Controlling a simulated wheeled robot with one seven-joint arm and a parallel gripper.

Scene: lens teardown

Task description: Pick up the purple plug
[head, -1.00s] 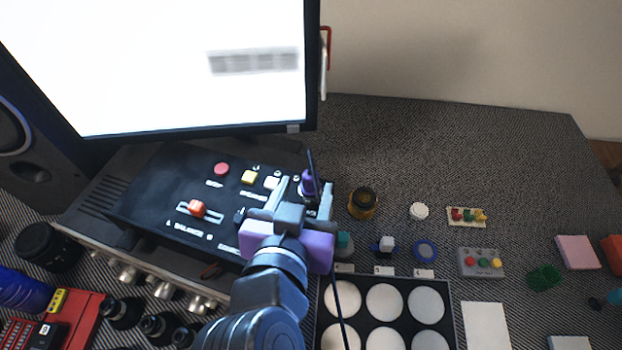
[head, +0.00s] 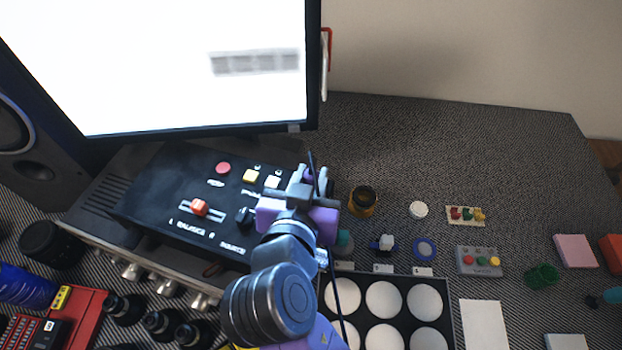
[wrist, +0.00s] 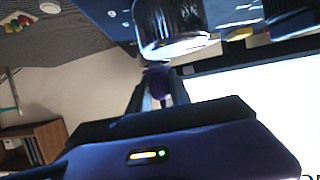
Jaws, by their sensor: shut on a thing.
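The purple plug (head: 309,174) is between the fingers of my gripper (head: 312,180), at the right end of the black control box. A thin dark cord or stem rises above it. My gripper is shut on the plug, and the fingers hide most of it. In the wrist view, a purple part of the plug (wrist: 157,82) shows between the fingers. I cannot tell whether the plug is clear of the box.
The black control box (head: 160,190) has a red button (head: 223,168) and an orange slider (head: 199,207). An amber jar (head: 362,200) stands close right of my gripper. The monitor (head: 170,60) is behind. A tray of white discs (head: 384,299) lies in front.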

